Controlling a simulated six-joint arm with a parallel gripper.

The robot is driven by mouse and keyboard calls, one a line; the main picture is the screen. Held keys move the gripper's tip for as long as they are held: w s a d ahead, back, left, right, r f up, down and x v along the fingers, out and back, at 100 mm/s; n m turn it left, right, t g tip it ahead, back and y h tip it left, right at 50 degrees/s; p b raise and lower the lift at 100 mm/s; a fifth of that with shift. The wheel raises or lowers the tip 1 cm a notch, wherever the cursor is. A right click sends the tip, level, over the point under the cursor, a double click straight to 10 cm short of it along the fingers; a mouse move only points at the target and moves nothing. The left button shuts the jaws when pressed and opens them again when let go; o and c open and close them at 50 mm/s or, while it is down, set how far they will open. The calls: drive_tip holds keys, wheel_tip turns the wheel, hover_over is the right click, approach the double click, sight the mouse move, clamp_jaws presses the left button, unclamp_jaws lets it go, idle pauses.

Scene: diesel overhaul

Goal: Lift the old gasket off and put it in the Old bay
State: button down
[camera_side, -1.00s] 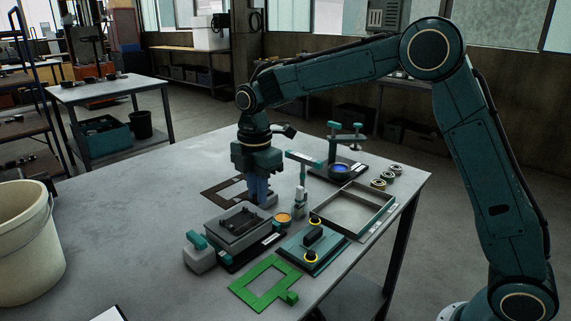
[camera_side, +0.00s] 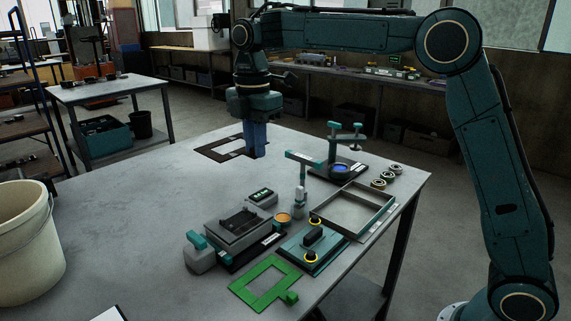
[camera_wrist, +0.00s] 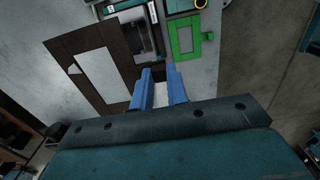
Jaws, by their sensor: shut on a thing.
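The old gasket, a flat dark brown rectangular frame (camera_side: 213,152), is at the lower end of my gripper (camera_side: 256,152) in the side view. The blue fingers are shut on its right end. It seems to be held level above the table; the height of the gap is hard to tell.
A green frame (camera_side: 244,291) lies at the front. A bucket (camera_side: 25,240) stands left; the table's left middle is clear.

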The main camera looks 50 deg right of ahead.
drive_tip(key=shift+r, duration=0.3)
idle(0.4)
drive_tip(key=shift+r, duration=0.65)
drive_tip(key=shift+r, duration=0.1)
drive_tip(key=shift+r, duration=1.45)
drive_tip(key=shift+r, duration=0.1)
